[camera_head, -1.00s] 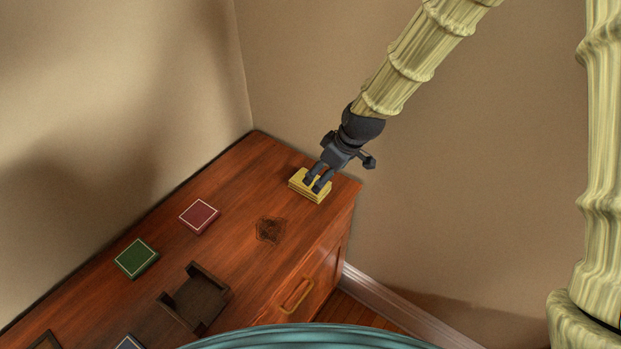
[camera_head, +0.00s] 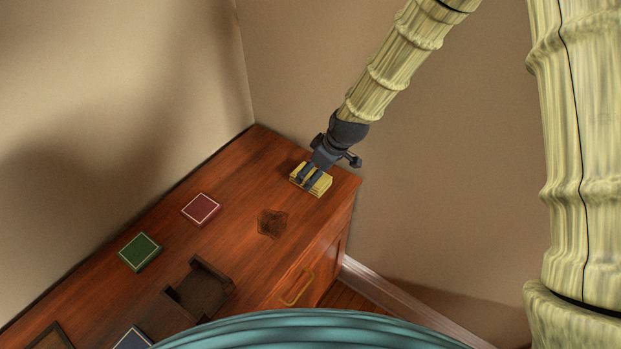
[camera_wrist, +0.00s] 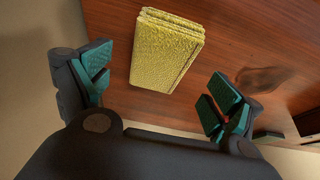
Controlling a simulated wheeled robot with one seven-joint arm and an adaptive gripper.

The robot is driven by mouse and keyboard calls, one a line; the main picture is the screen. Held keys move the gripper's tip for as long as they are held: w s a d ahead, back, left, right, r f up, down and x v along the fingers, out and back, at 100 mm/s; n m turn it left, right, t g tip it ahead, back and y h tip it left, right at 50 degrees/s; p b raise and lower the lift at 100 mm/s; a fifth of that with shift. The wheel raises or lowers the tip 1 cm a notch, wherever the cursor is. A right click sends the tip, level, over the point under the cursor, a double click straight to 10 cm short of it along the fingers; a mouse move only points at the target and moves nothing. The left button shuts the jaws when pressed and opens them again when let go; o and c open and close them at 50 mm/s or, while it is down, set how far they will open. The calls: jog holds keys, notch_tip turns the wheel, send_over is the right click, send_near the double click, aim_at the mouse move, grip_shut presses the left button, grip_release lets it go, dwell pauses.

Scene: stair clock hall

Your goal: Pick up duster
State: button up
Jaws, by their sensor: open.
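The duster looks like a folded yellow textured cloth (camera_head: 318,185) lying on the wooden cabinet top (camera_head: 245,165) near its far right corner. In the wrist view the yellow cloth (camera_wrist: 165,50) lies between and beyond the fingers. My gripper (camera_head: 308,176) is close to it, with the fingers over the cloth in the head view. The wrist view shows my gripper (camera_wrist: 158,95) open, its teal-padded fingers wide apart and nothing between the pads. Whether the fingers touch the cloth cannot be told.
A red tile (camera_head: 201,209), a green tile (camera_head: 140,251) and a dark wooden holder (camera_head: 200,291) stand further left on the cabinet top. A blue tile (camera_head: 132,340) shows at the bottom. Walls (camera_head: 310,70) rise behind the cabinet. A dark knot-like patch (camera_head: 272,223) marks the wood.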

jog(key=shift+p+x, duration=0.75)
jog(key=shift+x, duration=1.1)
jog(key=shift+a+f, duration=0.1)
jog(key=shift+f, duration=0.25)
jog(key=shift+f, duration=0.25)
jog(key=shift+s, duration=0.1)
jog(key=c, duration=1.2)
jog(key=shift+r, duration=0.1)
